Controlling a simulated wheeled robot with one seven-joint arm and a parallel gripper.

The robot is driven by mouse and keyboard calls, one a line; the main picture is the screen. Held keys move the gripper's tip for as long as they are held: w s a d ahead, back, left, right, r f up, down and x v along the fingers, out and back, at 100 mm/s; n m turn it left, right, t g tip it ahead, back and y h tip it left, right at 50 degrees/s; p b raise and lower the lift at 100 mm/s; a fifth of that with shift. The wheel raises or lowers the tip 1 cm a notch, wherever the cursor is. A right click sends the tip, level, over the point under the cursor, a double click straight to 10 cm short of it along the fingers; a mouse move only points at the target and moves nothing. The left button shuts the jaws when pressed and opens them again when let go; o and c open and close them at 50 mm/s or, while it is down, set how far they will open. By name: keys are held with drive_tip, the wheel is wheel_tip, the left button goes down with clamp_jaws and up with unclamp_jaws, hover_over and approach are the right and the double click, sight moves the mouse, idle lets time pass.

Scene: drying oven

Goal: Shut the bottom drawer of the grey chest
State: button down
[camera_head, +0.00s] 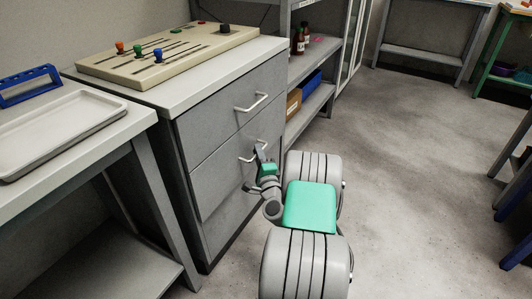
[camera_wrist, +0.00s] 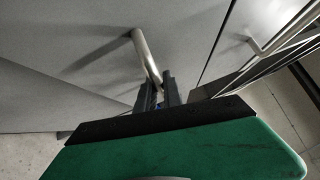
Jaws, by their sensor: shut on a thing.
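The grey chest (camera_head: 216,130) stands left of centre in the head view, with drawer fronts stacked one above another. The top drawer's handle (camera_head: 252,103) is clear of my arm. My gripper (camera_head: 259,151) is at a lower bar handle (camera_head: 246,158), in front of the chest. In the wrist view its dark fingers (camera_wrist: 159,92) are shut on the end of a metal handle (camera_wrist: 147,58). The bottom drawer front (camera_head: 232,212) is partly hidden behind my arm. I cannot tell clearly how far it stands out.
A beige panel with coloured knobs (camera_head: 165,52) lies on the chest. A bench with a white tray (camera_head: 52,132) and blue rack (camera_head: 28,86) is at the left. Shelves with bottles (camera_head: 298,42) stand behind. The floor (camera_head: 425,170) at the right is clear.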

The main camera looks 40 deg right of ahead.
drive_tip(key=shift+w+a, duration=0.1)
drive_tip(key=shift+w, duration=0.1)
drive_tip(key=c, duration=1.8)
unclamp_jaws()
drive_tip(key=shift+w+a, duration=0.1)
drive_tip(key=o, duration=0.3)
drive_tip(key=shift+s+f, duration=0.15)
drive_tip(key=shift+s, duration=0.35)
drive_tip(key=r+v, duration=0.1)
drive_tip(key=v, duration=0.5)
drive_tip(key=shift+s+a+f+b, duration=0.25)
drive_tip(key=shift+s+f+b, duration=0.15)
drive_tip(key=shift+f+b, duration=0.1)
